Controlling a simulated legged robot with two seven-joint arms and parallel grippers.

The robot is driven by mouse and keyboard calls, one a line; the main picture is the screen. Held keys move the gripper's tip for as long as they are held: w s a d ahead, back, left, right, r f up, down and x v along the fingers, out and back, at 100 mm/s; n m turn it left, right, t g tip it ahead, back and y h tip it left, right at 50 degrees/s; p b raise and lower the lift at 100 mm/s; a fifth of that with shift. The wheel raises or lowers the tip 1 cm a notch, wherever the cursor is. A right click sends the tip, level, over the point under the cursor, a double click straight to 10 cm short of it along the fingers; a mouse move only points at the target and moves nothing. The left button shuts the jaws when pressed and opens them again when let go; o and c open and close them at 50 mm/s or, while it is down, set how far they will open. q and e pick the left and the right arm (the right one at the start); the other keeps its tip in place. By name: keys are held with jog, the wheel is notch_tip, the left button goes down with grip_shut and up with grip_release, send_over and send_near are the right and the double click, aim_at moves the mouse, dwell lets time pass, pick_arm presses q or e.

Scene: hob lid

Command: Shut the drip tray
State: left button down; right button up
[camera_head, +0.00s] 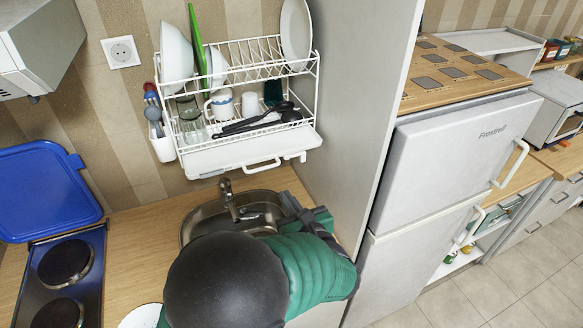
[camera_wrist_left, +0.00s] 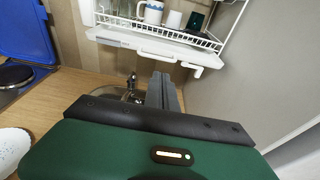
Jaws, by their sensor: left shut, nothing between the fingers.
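The white drip tray (camera_head: 240,152) hangs under the wall dish rack and projects forward below its lower shelf. A white bar handle (camera_head: 262,166) is on its front. The tray also shows in the left wrist view (camera_wrist_left: 125,40), with its handle above the fingers. My left gripper (camera_head: 290,204) is shut and empty, below and a little right of the handle, over the right side of the sink. Its grey fingers (camera_wrist_left: 163,90) point toward the wall under the tray and look apart from it. My right gripper is not in view.
The dish rack (camera_head: 240,62) holds plates, cups and utensils. A tall grey panel (camera_head: 352,110) stands close on the right. The sink with its tap (camera_head: 228,195) lies below. The hob (camera_head: 62,275) with a raised blue lid (camera_head: 45,188) is at the left.

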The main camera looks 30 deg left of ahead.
pick_arm(q)
jog(key=r+p+x, duration=0.1)
jog(key=x, duration=0.3)
jog(key=p, duration=0.3)
send_near(261, 159)
jog(key=w+a+f, duration=0.2)
jog(key=shift+s+a+r, duration=0.2)
jog(key=shift+s+a, duration=0.05)
jog(key=shift+a, duration=0.1)
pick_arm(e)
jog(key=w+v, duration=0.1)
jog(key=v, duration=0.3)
pick_arm(q)
jog(key=b+x, duration=0.1)
jog(key=x, duration=0.1)
jog(key=b+x, duration=0.1)
jog(key=x, duration=0.1)
jog(key=r+b+x, duration=0.1)
jog(key=b+x, duration=0.1)
jog(key=x, duration=0.1)
jog(key=shift+w+f, duration=0.1)
jog(key=shift+w, duration=0.15)
jog(key=shift+w+a, duration=0.15)
jog(key=shift+a, duration=0.05)
jog(key=shift+d+r, duration=0.1)
jog(key=shift+r, duration=0.35)
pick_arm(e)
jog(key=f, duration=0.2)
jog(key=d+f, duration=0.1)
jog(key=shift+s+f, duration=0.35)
